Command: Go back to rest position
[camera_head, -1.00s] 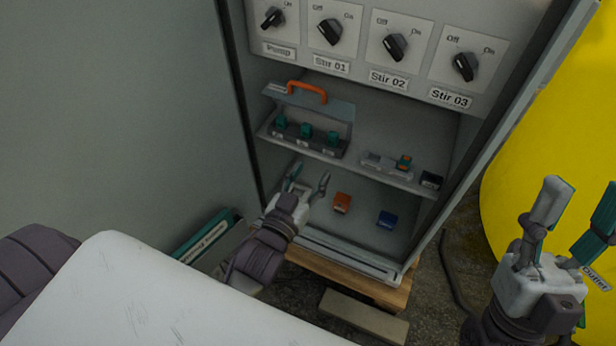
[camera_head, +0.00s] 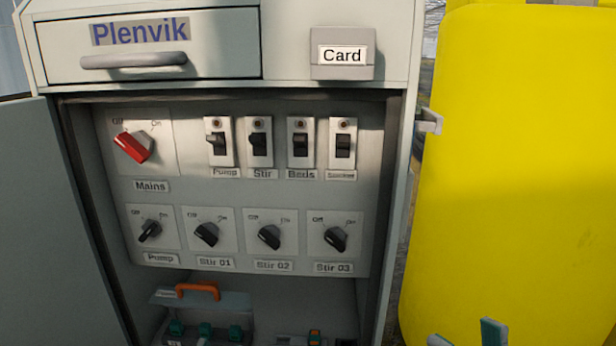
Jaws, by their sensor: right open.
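My right gripper (camera_head: 467,335) shows only as two fingertips at the bottom edge, right of the cabinet and in front of the yellow tank. The fingers stand apart with nothing seen between them. The rest of that gripper is below the picture. My left gripper is out of view. The open cabinet (camera_head: 402,190) fills the middle, with its switch panel (camera_head: 190,190) facing me.
The cabinet door (camera_head: 40,220) stands open at the left. A red Mains knob (camera_head: 133,147), several breakers and black knobs are on the panel. Below is a shelf box with an orange handle (camera_head: 197,290). A yellow tank (camera_head: 520,170) stands close at the right.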

